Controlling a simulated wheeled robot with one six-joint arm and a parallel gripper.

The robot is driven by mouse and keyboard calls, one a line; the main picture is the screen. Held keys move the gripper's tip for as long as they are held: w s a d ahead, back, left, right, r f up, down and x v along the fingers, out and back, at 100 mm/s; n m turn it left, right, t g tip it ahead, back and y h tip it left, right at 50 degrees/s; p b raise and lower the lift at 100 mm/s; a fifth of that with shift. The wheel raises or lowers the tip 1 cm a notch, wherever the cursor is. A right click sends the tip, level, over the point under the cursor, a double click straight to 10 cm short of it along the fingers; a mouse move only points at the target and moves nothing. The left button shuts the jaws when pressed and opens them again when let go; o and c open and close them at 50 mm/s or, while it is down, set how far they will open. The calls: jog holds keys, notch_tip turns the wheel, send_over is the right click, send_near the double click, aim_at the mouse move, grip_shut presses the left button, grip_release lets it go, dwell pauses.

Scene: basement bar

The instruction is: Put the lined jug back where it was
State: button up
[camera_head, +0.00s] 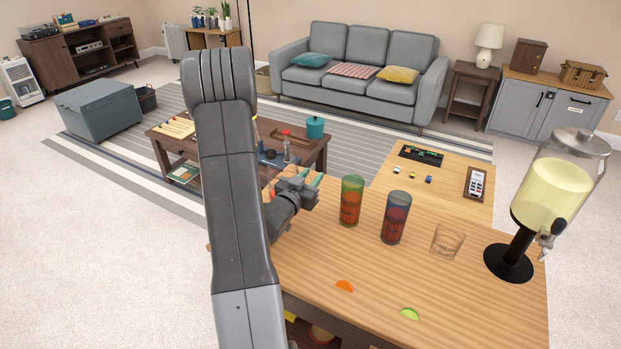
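I cannot make out a lined jug for certain. A tall green and red tumbler (351,201) and a tall blue and red tumbler (396,217) stand upright on the wooden bar top (450,300). My gripper (308,186) is over the bar top's far left part, just left of the green tumbler and apart from it. My arm crosses the left middle of the view and hides part of the bar and coffee table. The fingers are small and partly hidden, so I cannot tell whether they are open or hold anything.
A low clear glass (448,240) and a drink dispenser (553,187) stand to the right. An orange slice (344,286) and a lime slice (410,314) lie near the front. Toy cars (412,174) and a remote tray (475,184) lie at the back. The front right is clear.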

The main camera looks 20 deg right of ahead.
jog(key=shift+r, duration=0.1)
jog(key=shift+r+p, duration=0.1)
jog(key=shift+p, duration=0.2)
jog(key=b+v, duration=0.2)
jog(key=v, duration=1)
jog(key=shift+b, duration=0.4)
